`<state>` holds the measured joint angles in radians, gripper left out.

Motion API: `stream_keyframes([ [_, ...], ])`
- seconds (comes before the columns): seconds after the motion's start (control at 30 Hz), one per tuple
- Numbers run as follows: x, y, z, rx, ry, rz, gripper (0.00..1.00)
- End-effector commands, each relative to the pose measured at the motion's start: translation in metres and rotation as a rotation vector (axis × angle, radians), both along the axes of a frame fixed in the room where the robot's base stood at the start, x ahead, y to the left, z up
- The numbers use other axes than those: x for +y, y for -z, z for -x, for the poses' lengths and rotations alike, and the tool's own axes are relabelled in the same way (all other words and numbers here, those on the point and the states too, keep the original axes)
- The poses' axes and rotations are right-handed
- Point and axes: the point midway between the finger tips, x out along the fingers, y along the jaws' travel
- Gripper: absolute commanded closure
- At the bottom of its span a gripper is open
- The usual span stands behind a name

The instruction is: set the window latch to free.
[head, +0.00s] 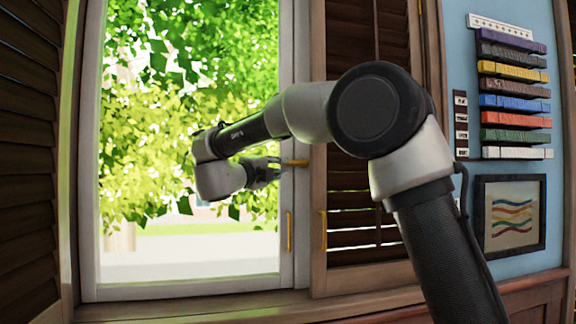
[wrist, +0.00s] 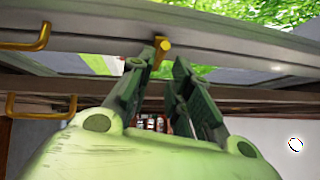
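The window latch is a short gold lever (head: 297,162) on the right stile of the white window frame. It lies about level in the head view, its free end pointing left. In the wrist view the latch (wrist: 162,46) stands out from the frame at the fingertips, close to the left finger; whether it touches cannot be told. My gripper (head: 277,167) is just left of the latch in the head view. In the wrist view its two dark fingers (wrist: 166,62) are apart, with a gap between them and nothing clearly held.
A gold pull handle (head: 290,231) sits lower on the window frame, and another (head: 323,230) on the right louvred shutter (head: 355,245). A left shutter (head: 28,150) stands open. Coloured bars (head: 514,102) and a framed picture (head: 512,214) hang on the blue wall at right.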

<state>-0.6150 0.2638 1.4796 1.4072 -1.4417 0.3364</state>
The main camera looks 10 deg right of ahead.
Motion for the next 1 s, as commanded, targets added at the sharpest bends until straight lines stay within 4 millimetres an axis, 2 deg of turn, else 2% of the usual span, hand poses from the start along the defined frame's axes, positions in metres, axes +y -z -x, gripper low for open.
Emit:
stream_keyframes([
  [0.2, -0.027, -0.005, -0.026, 0.001, 0.001, 0.000, 0.80],
  [0.4, -0.044, -0.009, -0.043, 0.000, -0.001, 0.002, 0.80],
  [0.73, -0.047, -0.009, -0.047, 0.001, -0.004, 0.003, 0.80],
  [0.87, -0.047, -0.009, -0.047, 0.001, -0.004, 0.003, 1.00],
  [1.0, -0.047, -0.009, -0.047, 0.001, -0.004, 0.002, 1.00],
])
